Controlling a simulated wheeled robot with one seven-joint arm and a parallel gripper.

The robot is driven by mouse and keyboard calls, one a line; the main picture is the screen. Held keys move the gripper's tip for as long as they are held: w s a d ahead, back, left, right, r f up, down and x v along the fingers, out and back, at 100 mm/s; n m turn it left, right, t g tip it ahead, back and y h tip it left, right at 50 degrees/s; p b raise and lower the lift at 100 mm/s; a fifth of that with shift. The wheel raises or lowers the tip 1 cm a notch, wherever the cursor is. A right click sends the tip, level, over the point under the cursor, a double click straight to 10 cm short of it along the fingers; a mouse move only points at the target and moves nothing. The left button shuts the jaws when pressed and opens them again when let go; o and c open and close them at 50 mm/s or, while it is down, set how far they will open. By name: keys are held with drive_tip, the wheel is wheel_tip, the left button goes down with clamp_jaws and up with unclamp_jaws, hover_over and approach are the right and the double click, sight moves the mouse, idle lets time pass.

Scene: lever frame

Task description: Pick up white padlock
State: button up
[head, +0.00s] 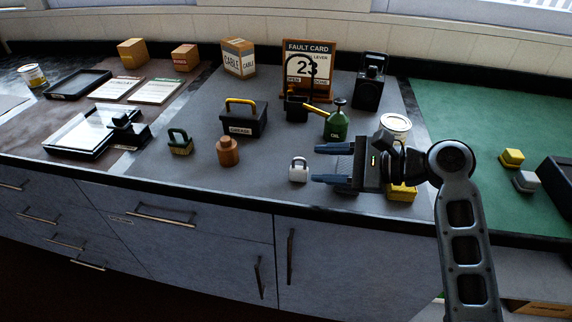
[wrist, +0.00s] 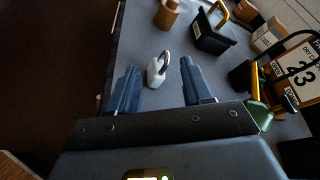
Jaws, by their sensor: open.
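The white padlock (head: 299,170) stands upright on the grey mat near the counter's front edge, its shackle on top. My gripper (head: 318,164) is open, its two blue fingers pointing left toward the padlock from its right side. In the wrist view the padlock (wrist: 156,70) shows ahead of my fingers, between their lines and nearer the left one. My gripper (wrist: 158,80) holds nothing there. Whether the fingertips are above or level with the padlock is hard to tell.
A green oil can (head: 336,124) is behind my gripper. A yellow block (head: 402,192) sits beneath my wrist. The mat just left of the padlock is clear.

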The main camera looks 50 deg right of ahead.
sight(294, 161)
drive_tip(key=shift+w, duration=0.35)
drive_tip(key=shift+x, duration=0.85)
drive_tip(key=shift+p+x, duration=0.4)
drive_tip(key=shift+x, duration=2.75)
drive_tip(key=shift+r, duration=0.15)
drive_tip(key=shift+c, duration=0.4)
clamp_jaws()
